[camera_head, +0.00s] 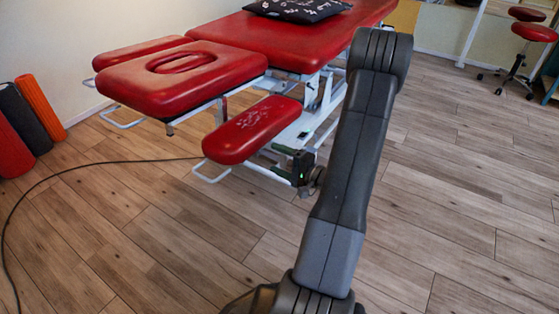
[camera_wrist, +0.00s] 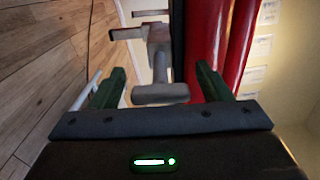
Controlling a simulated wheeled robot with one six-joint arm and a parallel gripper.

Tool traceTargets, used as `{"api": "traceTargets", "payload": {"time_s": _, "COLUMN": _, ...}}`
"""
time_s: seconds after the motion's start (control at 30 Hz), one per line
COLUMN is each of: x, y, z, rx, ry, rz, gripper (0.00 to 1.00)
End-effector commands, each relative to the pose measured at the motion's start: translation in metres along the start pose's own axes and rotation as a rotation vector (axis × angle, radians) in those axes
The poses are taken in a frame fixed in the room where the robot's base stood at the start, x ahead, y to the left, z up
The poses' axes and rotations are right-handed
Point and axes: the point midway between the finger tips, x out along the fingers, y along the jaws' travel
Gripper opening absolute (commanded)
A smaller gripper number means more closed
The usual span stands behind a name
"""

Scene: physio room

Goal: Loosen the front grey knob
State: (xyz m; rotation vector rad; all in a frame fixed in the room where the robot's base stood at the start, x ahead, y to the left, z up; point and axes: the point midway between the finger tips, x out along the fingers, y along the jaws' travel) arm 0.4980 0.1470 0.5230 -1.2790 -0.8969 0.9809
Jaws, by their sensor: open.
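A grey T-shaped knob (camera_wrist: 160,94) shows in the wrist view, between the two green fingers of my gripper (camera_wrist: 160,70). The fingers are open, with a gap visible on both sides of the knob. Farther off, more grey handle-like parts (camera_wrist: 128,33) stick out beside the red cushions. In the head view my gripper (camera_head: 281,161) is low beside the small red armrest pad (camera_head: 252,130) of the treatment table. The knob cannot be made out there; my gripper and the pad cover that area.
The red treatment table (camera_head: 270,40) on its white frame fills the upper middle. A black cable (camera_head: 85,168) runs over the wooden floor. Foam rollers (camera_head: 40,100) stand at the left wall, and red stools (camera_head: 534,32) at the far right. The floor in front is otherwise clear.

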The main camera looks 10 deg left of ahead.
Motion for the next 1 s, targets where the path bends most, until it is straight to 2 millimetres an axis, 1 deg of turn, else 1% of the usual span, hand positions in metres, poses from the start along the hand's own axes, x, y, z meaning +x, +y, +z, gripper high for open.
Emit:
{"api": "traceTargets", "payload": {"time_s": 0.13, "x": -0.003, "y": 0.0, "z": -0.001, "rx": 0.0, "ry": 0.002, "rz": 0.0, "gripper": 0.71}}
{"api": "traceTargets", "payload": {"time_s": 0.27, "x": -0.016, "y": -0.001, "z": -0.001, "rx": 0.0, "ry": 0.004, "rz": 0.001, "gripper": 0.71}}
{"api": "traceTargets", "payload": {"time_s": 0.37, "x": -0.033, "y": -0.002, "z": -0.001, "rx": 0.002, "ry": 0.005, "rz": -0.001, "gripper": 0.71}}
{"api": "traceTargets", "payload": {"time_s": 0.7, "x": -0.102, "y": -0.002, "z": -0.001, "rx": 0.002, "ry": 0.005, "rz": -0.001, "gripper": 0.71}}
{"api": "traceTargets", "payload": {"time_s": 0.9, "x": -0.128, "y": -0.001, "z": -0.001, "rx": 0.0, "ry": 0.002, "rz": 0.0, "gripper": 0.71}}
{"api": "traceTargets", "payload": {"time_s": 1.0, "x": -0.135, "y": -0.001, "z": 0.0, "rx": 0.0, "ry": 0.001, "rz": -0.001, "gripper": 0.71}}
